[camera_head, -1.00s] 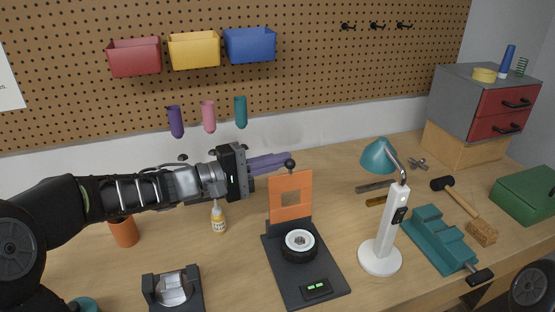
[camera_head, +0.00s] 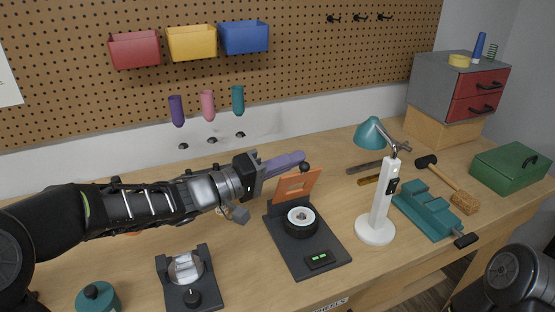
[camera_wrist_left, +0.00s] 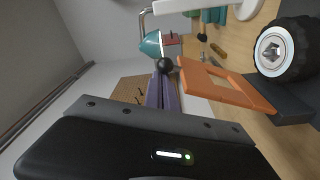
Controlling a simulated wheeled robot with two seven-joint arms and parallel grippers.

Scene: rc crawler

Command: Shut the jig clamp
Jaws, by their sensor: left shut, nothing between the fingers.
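The jig clamp's orange plate (camera_head: 298,187) is hinged at the back of a dark base (camera_head: 318,246) and tilts forward over it, not flat. A black ball knob (camera_head: 305,167) sits at its upper edge. A wheel with a black tyre and white hub (camera_head: 300,219) sits on the base under the plate. My left gripper (camera_head: 302,157) is shut with nothing between its purple fingers, at the upper back of the plate by the knob. In the left wrist view the fingers (camera_wrist_left: 163,92) reach to the knob (camera_wrist_left: 165,65); whether they touch is unclear. My right gripper does not show.
A white lamp (camera_head: 382,205) with a teal shade stands right of the jig. A teal vise (camera_head: 425,210) lies further right. A black holder (camera_head: 189,282) stands at front left. Bare bench lies between the holder and jig.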

